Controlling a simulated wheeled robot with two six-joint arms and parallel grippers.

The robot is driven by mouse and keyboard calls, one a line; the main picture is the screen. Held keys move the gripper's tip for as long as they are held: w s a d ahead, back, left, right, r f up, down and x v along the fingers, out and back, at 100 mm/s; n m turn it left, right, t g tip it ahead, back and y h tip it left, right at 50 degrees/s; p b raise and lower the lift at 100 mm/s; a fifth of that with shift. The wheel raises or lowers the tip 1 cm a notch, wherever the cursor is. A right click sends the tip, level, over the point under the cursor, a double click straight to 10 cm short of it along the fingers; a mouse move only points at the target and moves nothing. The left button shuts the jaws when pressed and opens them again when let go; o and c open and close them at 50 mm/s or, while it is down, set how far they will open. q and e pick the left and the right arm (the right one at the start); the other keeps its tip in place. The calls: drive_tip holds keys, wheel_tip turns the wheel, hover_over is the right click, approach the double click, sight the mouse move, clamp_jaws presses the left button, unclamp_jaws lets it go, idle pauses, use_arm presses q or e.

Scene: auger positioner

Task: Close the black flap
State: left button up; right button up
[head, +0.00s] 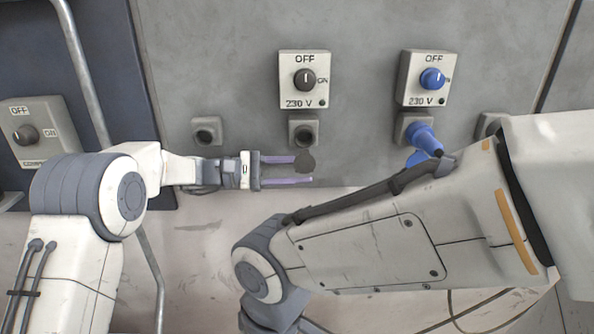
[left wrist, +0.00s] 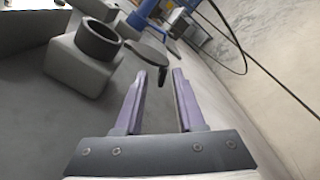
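The black flap (head: 305,161) is a dark round disc hanging open below the middle grey socket (head: 303,130). In the left wrist view the flap (left wrist: 148,52) appears nearly edge-on, beside the open round mouth of a grey socket (left wrist: 97,42). My left gripper (head: 291,170) reaches in from the left with its two purple fingers apart. Its upper fingertip overlaps the flap's left edge in the head view. In the left wrist view the fingers (left wrist: 160,78) are open, with the flap just beyond their tips; contact cannot be told. My right gripper is out of view.
A 230 V switch box (head: 304,80) sits above the middle socket. Another, with a blue knob (head: 432,78), is right of it, above a blue plug (head: 424,140). An empty-looking socket (head: 206,131) is at left. My right arm crosses the lower right.

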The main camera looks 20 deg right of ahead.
use_arm(q)
clamp_jaws()
